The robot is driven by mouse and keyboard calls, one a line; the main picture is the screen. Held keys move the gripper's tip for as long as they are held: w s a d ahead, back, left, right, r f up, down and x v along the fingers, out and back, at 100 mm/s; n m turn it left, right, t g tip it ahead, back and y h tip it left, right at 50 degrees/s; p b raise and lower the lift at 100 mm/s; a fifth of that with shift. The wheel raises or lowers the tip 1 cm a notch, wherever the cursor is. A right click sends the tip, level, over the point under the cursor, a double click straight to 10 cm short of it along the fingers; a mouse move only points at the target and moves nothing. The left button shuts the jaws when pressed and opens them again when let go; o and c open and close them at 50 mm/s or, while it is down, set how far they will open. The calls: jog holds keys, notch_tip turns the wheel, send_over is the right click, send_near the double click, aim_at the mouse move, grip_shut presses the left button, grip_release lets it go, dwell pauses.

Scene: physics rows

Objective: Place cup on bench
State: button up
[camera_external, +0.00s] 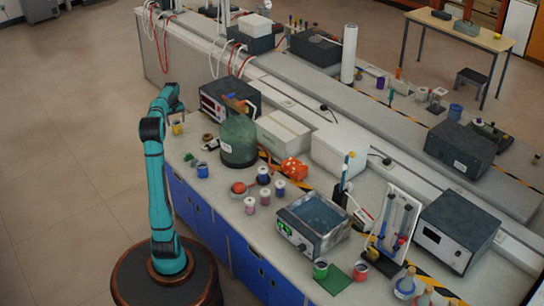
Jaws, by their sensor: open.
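Several small cups stand on the lab bench (222,205), and I cannot tell which one the task means. A yellow cup (177,129) is at the bench's near left end. My gripper (178,113) is just above the yellow cup, at the end of my teal arm. It is open, small in view, and I see nothing held in it. I cannot tell whether it touches the cup. A blue cup (202,171) stands farther along the near edge. A green cup (320,269) and a red-blue cup (360,271) stand by a green mat (334,281).
A green canister (238,142), a black instrument (213,99) and white boxes (283,135) stand behind the near edge. Several small jars (264,195) and a red ball (238,188) sit mid-bench. A water bath (312,222) stands to the right. Some bare bench lies around the blue cup.

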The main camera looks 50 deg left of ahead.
notch_tip(320, 180, up, 6)
jog(key=shift+r, duration=0.25)
jog(key=w+d+r+m+t+y, duration=0.15)
jog(key=d+r, duration=0.25)
jog(key=d, duration=0.7)
jog(key=w+d+r+m+t+y, duration=0.1)
jog(key=d+r+m+t, duration=0.3)
jog(key=d, duration=0.8)
jog(key=w+d+r+m+t+y, duration=0.15)
jog(key=d+r, duration=0.35)
jog(key=d, duration=0.6)
jog(key=s+d+r+m+t+h, duration=0.1)
jog(key=s+d+m+t, duration=0.3)
jog(key=s+d, duration=0.5)
jog(key=s+d+r+m+t+h, duration=0.2)
jog(key=s+d+t, duration=0.4)
jog(key=d, duration=1)
jog(key=s+m+h, duration=0.1)
jog(key=s+m, duration=0.1)
jog(key=s, duration=0.1)
